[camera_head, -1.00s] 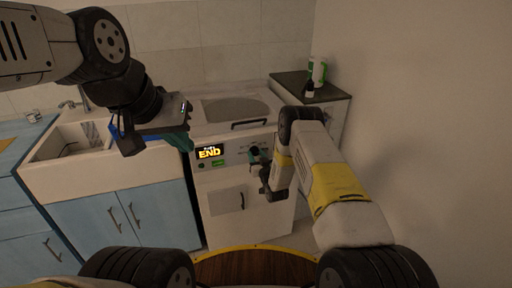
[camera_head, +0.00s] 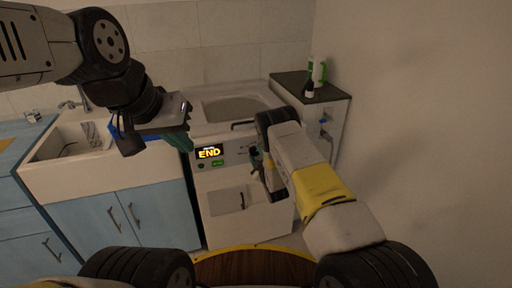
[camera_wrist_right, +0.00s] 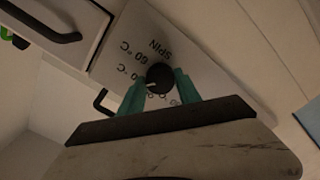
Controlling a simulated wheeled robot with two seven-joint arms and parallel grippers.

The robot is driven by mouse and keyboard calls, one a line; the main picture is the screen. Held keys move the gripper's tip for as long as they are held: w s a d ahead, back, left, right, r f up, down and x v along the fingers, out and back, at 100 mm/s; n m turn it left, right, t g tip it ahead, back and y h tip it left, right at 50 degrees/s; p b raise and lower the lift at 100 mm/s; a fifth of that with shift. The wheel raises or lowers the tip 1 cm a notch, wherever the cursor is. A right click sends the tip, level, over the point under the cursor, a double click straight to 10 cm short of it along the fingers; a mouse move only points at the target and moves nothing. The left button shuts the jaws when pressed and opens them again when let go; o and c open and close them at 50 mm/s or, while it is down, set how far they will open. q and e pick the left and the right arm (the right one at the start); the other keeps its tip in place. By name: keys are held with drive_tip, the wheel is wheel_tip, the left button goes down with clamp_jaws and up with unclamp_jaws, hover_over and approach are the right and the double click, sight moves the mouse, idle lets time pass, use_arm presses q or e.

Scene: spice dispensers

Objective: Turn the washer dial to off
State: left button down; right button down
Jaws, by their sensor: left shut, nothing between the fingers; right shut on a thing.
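The white washer (camera_head: 222,218) stands at the centre of the head view, with a lit display (camera_head: 209,152) reading "END". In the right wrist view its round black dial (camera_wrist_right: 160,74) sits on the white panel, with a pale pointer mark toward the lower left. Labels around it read "SPIN" and "60 °C"; others are partly covered by the fingers. My right gripper (camera_wrist_right: 158,88) is shut on the dial, one green finger on each side; it also shows small in the head view (camera_head: 255,154). My left gripper (camera_head: 186,141) is shut and empty, in front of the washer's left side.
A white sink (camera_head: 72,165) over blue cupboards (camera_head: 150,212) stands left of the washer. A dark-topped cabinet (camera_head: 312,92) with bottles (camera_head: 309,88) stands at the right, beside a bare wall. A black handle (camera_wrist_right: 42,26) juts out near the dial in the wrist view.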

drive_tip(key=n, duration=0.3)
drive_tip(key=shift+n, duration=2.3)
drive_tip(key=shift+f, duration=0.1)
drive_tip(key=c, duration=0.8)
unclamp_jaws()
drive_tip(key=shift+c, duration=0.2)
drive_tip(key=v, duration=0.8)
